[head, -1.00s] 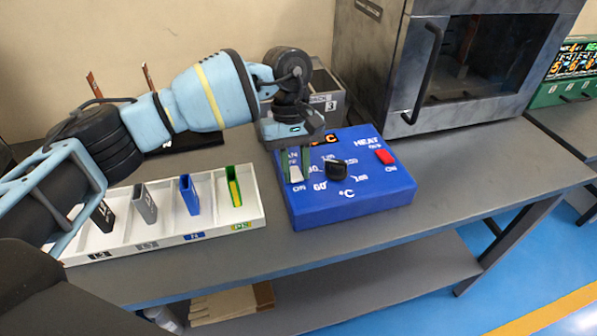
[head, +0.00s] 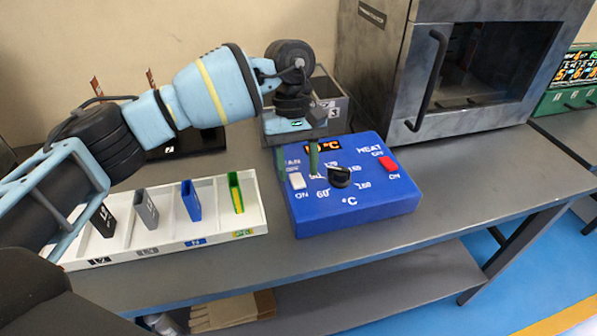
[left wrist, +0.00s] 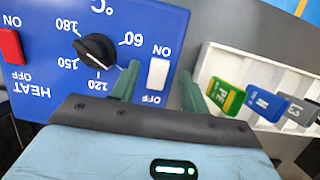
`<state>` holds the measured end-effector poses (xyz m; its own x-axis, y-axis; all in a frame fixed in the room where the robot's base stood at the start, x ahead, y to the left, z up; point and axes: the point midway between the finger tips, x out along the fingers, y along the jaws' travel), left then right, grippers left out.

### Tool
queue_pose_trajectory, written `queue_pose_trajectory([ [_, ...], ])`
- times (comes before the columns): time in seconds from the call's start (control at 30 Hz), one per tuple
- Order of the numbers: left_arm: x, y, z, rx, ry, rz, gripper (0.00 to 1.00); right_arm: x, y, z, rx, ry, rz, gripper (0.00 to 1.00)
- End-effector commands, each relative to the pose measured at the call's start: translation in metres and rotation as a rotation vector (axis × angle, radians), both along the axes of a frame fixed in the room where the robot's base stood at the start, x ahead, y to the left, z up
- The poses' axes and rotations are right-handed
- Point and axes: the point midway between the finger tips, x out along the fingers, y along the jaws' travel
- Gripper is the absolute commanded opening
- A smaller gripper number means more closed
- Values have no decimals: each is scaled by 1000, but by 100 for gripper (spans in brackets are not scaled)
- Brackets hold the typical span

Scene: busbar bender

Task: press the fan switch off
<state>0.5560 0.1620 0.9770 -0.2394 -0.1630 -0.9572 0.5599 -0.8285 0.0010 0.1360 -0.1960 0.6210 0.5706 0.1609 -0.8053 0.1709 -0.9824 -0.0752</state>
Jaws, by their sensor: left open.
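The blue control box (head: 350,215) stands on the grey bench. Its white fan switch (head: 297,181) is at the left of its top, between the ON and OFF marks; which side is pressed I cannot tell. My left gripper (head: 298,162) points down over the box's far left part, open and empty, with one green finger to each side of the switch's line. In the left wrist view the white switch (left wrist: 158,73) shows between the two fingertips of the gripper (left wrist: 159,80), with no clear contact. My right gripper is not in view.
A black dial (head: 340,177) and red heat switch (head: 388,164) share the box top. A white tray (head: 215,228) with several coloured upright pieces lies to the left. A grey oven (head: 400,85) stands behind. Bare bench (head: 480,165) lies to the right.

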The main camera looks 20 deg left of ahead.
Motion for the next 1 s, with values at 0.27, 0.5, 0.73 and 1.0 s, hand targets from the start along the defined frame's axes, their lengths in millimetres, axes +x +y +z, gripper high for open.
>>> queue_pose_trajectory([
  [0.27, 11, 7, 40, 0, 1, 1, 45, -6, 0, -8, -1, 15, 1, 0],
  [0.5, 14, 9, 54, 1, 2, -1, 45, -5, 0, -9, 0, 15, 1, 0],
  [0.73, 14, 9, 55, 0, 1, 0, 45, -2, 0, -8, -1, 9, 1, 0],
  [1.0, 14, 9, 55, 0, 1, 0, 45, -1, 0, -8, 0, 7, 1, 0],
])
